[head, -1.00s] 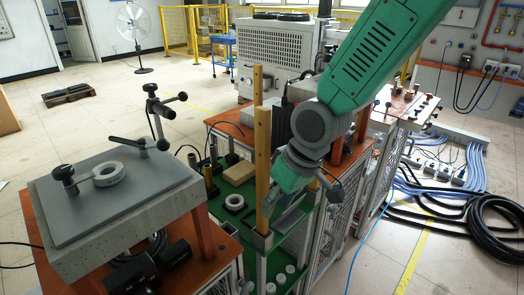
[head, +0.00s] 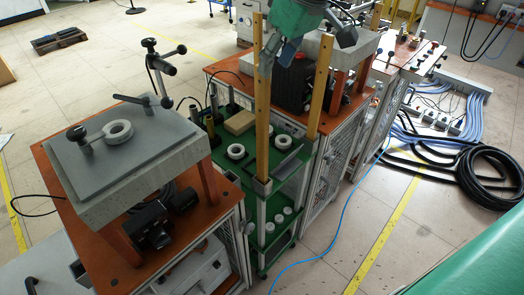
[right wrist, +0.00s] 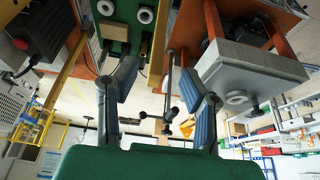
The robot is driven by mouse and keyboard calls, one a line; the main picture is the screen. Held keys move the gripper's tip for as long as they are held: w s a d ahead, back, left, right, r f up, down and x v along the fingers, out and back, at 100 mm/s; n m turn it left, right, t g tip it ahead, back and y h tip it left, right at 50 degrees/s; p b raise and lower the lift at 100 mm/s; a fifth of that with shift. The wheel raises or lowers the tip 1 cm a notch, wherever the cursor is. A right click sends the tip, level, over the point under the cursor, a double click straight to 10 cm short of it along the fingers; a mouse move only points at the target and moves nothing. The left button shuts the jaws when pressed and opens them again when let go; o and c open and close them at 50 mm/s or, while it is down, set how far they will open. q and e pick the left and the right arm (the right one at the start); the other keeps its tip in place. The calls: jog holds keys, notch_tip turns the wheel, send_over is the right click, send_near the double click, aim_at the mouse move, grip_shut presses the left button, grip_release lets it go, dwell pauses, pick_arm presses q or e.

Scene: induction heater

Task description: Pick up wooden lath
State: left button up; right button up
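Two long upright wooden laths rise from the corners of a green shelf rack: a left lath (head: 262,125) and a right lath (head: 318,92). Their lower ends sit in grey holders. My right gripper (head: 305,52) is near the upper ends of the laths, with one finger close to the left lath. In the right wrist view the gripper (right wrist: 160,80) is open, with one lath (right wrist: 157,45) appearing between its fingertips. I cannot tell whether they touch. The other lath (right wrist: 68,68) is at left there. My left gripper is not in view.
The green rack (head: 225,160) holds white rings and a wooden block (head: 239,122). A workbench with a grey slab (head: 125,165) and black-handled clamps stands left. Another bench (head: 345,140) stands right. Black cable coils (head: 490,175) and a blue cable lie on the floor.

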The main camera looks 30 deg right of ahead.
aim_at(262, 88)
jog(key=x, duration=0.5)
jog(key=p+x, duration=0.1)
jog(key=x, duration=0.2)
jog(key=shift+w, duration=0.45)
jog(key=shift+s, duration=0.1)
jog(key=shift+r, duration=0.1)
grip_shut()
